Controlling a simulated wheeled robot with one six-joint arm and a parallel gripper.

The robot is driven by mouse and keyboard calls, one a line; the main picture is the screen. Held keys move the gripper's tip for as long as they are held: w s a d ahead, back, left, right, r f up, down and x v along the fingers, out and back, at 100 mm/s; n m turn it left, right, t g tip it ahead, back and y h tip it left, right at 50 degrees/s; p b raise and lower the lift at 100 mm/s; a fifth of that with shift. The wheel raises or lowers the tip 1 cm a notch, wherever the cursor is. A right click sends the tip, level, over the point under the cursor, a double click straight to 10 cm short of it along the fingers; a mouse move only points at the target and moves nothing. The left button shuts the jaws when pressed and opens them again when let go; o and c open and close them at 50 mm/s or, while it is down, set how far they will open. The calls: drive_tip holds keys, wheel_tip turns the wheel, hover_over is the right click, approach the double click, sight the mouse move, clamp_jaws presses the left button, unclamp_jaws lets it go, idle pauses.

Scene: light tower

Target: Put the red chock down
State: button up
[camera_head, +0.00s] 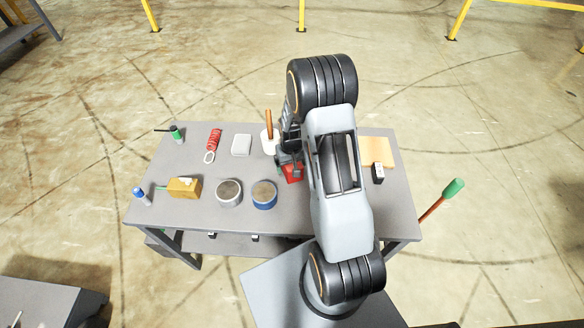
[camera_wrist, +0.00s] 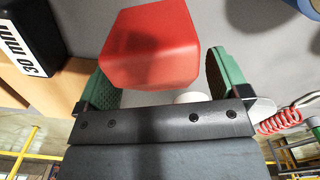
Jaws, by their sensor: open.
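The red chock (camera_head: 292,173) is on the grey table, partly hidden by my arm and gripper in the head view. In the wrist view the red chock (camera_wrist: 150,45) lies between the two green finger pads of my gripper (camera_wrist: 160,75). The jaws are open. The chock is close to the left pad, and a clear gap shows beside the right pad. My gripper (camera_head: 284,163) is low over the middle of the table (camera_head: 215,222). Whether the chock's underside sits flat on the table is hidden.
A black box (camera_head: 378,172) and an orange board (camera_head: 379,150) are to the right. A wood-handled tool (camera_head: 268,125) is behind. The front middle table strip is clear.

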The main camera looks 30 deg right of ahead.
drive_tip(key=shift+r, duration=0.1)
drive_tip(key=c, duration=1.4)
